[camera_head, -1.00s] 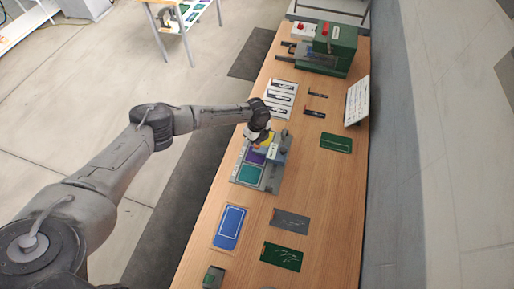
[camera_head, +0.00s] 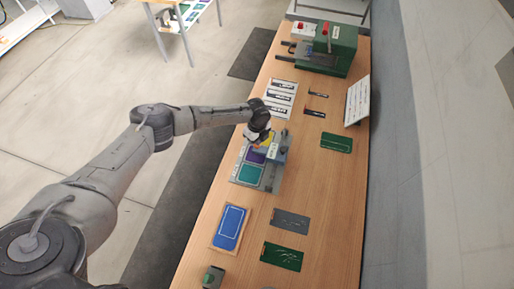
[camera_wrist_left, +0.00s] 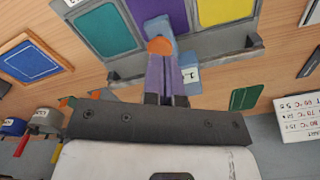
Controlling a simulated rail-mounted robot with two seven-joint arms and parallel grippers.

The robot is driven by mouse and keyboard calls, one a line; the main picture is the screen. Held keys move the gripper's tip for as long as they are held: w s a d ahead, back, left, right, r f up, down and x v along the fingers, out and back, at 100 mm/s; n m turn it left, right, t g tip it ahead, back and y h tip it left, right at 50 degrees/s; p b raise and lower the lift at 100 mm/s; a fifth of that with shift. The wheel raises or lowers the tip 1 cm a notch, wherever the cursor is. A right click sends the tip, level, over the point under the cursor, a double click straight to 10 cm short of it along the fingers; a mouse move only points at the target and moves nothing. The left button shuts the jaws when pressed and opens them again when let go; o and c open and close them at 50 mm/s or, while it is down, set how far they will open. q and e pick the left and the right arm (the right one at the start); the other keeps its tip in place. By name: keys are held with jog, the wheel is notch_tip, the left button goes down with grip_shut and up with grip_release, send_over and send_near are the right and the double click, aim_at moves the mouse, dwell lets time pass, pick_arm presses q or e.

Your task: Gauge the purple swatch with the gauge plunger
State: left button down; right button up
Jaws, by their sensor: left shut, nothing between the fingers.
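The purple swatch (camera_head: 256,156) lies in a grey tray (camera_head: 234,178) between a teal swatch (camera_head: 248,175) and a yellow swatch (camera_head: 262,142). All three also show in the left wrist view, with the purple one (camera_wrist_left: 164,10) in the middle. A grey-blue gauge arm (camera_head: 274,150) with a white label reaches over the tray. An orange round tip (camera_wrist_left: 160,46), seemingly the gauge plunger's knob, shows at the end of my fingers. My left gripper (camera_head: 261,138) is shut and empty, just over the gauge. Whether it touches the knob I cannot tell. My right gripper is out of view.
A green press (camera_head: 335,50) stands at the far end of the table. A leaning white chart (camera_head: 357,100) is at the right edge. A blue card (camera_head: 230,226), a grey card (camera_head: 290,220) and green cards (camera_head: 282,257) lie nearer. Bare wood lies between them.

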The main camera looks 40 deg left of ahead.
pick_arm(q)
jog(key=shift+f+b, duration=0.6)
jog(key=shift+f, duration=0.3)
jog(key=shift+f+b, duration=0.6)
jog(key=shift+f, duration=0.2)
dwell(0.3)
jog(key=shift+r, duration=0.2)
notch_tip(320, 180, up, 7)
jog(key=p, duration=0.6)
jog(key=shift+f, duration=0.1)
dwell(0.4)
